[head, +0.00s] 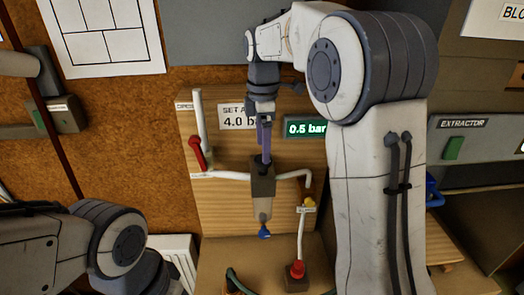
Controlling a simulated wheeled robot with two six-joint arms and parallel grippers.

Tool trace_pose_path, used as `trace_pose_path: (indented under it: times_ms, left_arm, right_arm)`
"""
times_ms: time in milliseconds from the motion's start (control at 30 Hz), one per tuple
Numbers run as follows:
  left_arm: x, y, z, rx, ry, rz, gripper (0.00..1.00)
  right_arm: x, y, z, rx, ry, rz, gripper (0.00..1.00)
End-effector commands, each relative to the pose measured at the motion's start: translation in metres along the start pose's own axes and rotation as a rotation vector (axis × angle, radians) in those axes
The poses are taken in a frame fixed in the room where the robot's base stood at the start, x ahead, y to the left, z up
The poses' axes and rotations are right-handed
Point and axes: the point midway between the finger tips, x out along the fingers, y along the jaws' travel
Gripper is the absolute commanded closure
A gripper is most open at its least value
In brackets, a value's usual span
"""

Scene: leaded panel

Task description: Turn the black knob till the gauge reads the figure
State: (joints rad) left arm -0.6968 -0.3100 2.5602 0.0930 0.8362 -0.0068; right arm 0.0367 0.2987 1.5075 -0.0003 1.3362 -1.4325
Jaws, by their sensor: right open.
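The black knob (261,160) shows as a small dark piece on top of a brown regulator block (263,181) on the wooden panel. My right gripper (264,150) points down right over the knob with its fingers open; they hide part of it, and I cannot tell whether they touch it. The green-lit gauge (304,127) reads 0.5 bar.
A white pipe with a red lever (195,152) stands left of the block. A yellow fitting (309,201) and a red knob (297,269) are to the lower right. A blue-tipped piece (264,233) hangs below the block. An extractor box with a green switch (453,148) is far right.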

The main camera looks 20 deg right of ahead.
Motion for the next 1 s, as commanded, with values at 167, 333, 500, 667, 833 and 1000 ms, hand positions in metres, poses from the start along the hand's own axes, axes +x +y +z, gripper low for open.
trace_pose_path:
  times_ms: [167,333,500,667,833,1000]
  left_arm:
    - [-0.008,0.001,-0.001,-0.001,0.000,0.000,0.50]
    - [-0.009,0.001,-0.001,-0.001,0.000,0.000,0.50]
    - [-0.008,0.001,-0.001,-0.001,0.000,0.000,0.50]
    - [-0.008,0.001,-0.001,-0.001,0.000,0.000,0.50]
    - [-0.008,0.001,-0.001,-0.001,0.000,0.000,0.50]
    - [-0.009,0.001,-0.001,-0.001,0.000,0.000,0.50]
  right_arm:
    - [0.022,0.000,0.000,0.000,0.000,-0.002,0.11]
    - [0.031,0.000,0.000,0.000,0.000,0.000,0.11]
    - [0.032,0.000,0.000,0.000,0.000,0.000,0.11]
    - [0.032,0.000,0.000,0.001,0.000,0.001,0.46]
    - [0.032,-0.001,-0.004,-0.001,0.000,0.001,0.97]
    - [0.031,0.000,-0.002,0.011,0.001,0.001,0.96]
